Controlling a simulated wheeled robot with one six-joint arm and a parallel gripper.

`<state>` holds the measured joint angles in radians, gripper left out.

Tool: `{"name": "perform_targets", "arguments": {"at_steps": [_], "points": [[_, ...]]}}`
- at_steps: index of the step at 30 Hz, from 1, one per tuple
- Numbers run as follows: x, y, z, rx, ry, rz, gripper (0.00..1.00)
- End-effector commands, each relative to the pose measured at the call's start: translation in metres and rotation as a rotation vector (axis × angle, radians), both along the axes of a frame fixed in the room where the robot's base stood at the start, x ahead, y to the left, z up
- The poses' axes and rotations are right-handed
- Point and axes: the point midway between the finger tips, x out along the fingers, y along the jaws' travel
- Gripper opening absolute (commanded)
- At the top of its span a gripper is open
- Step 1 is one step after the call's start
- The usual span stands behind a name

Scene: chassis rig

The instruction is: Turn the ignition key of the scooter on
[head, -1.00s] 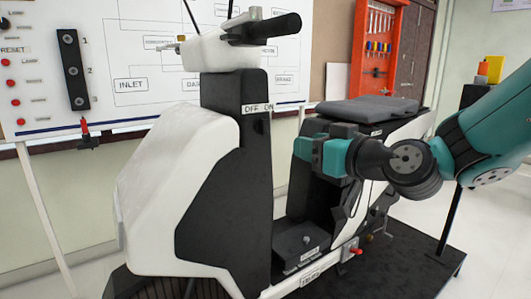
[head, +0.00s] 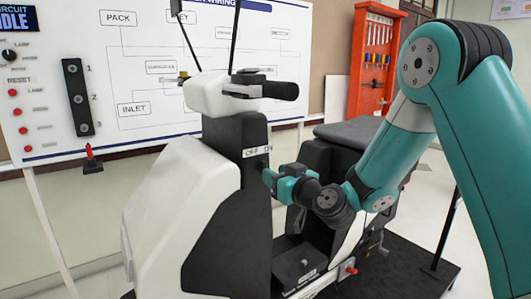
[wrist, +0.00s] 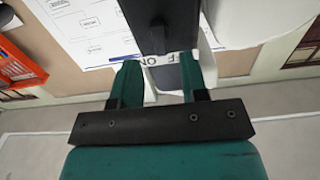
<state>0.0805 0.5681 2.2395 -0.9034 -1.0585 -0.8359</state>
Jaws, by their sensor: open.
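The white and black scooter (head: 185,215) stands with its black steering column (head: 240,132) facing my arm. A white OFF/ON label (head: 257,151) is on the column; it shows upside down in the wrist view (wrist: 166,59). My gripper (head: 269,179) is just below and right of the label, close to the column. In the wrist view my gripper (wrist: 160,72) is open, with its green fingers on either side of the column's dark face and nothing visibly held between them. I cannot make out the ignition key clearly; a small dark shape shows on the column beyond the label.
The handlebar grip (head: 282,91) juts out above my gripper. The black seat (head: 345,135) is behind my forearm. A wiring board (head: 140,70) stands behind the scooter, and a red tool cabinet (head: 372,55) is at the back. The scooter rests on a dark platform (head: 415,268).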

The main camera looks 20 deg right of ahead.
Motion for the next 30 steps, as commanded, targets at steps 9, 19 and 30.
{"name": "perform_targets", "arguments": {"at_steps": [9,19,30], "points": [[0.037,0.012,0.006,0.001,0.001,0.000,0.40],[0.049,0.016,0.000,0.000,-0.001,0.000,0.40],[0.049,0.016,0.000,0.000,-0.001,0.000,0.04]]}}
